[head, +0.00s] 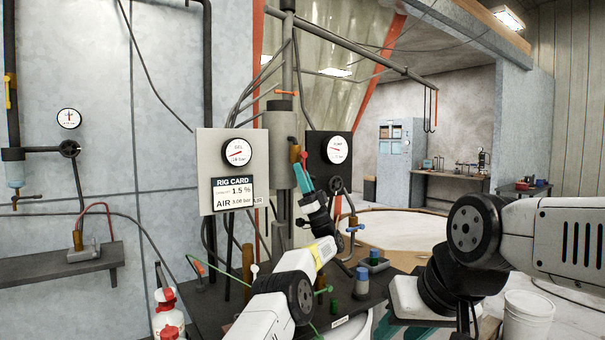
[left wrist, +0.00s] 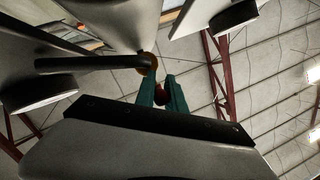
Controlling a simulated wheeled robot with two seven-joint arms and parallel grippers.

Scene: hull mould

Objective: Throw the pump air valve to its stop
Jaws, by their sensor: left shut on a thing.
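The pump air valve shows in the head view as a brass-brown body (head: 294,152) on the grey upright cylinder, just left of the black pump gauge panel (head: 330,158). Its red handle (head: 303,156) stands up at the tips of my left gripper (head: 301,174). The left gripper's teal fingers are shut on this handle. In the left wrist view the red handle (left wrist: 160,96) shows between the teal fingers (left wrist: 162,92), and a brass end (left wrist: 148,62) shows beyond them. My right arm is at the right, low over the bench; whether its gripper is open or shut is unclear.
A rig card board (head: 233,193) with a dial hangs left of the valve. Pipes and hoses crowd around the column. The dark bench (head: 222,305) holds small bottles and brass posts. A white bucket (head: 527,315) stands at the lower right.

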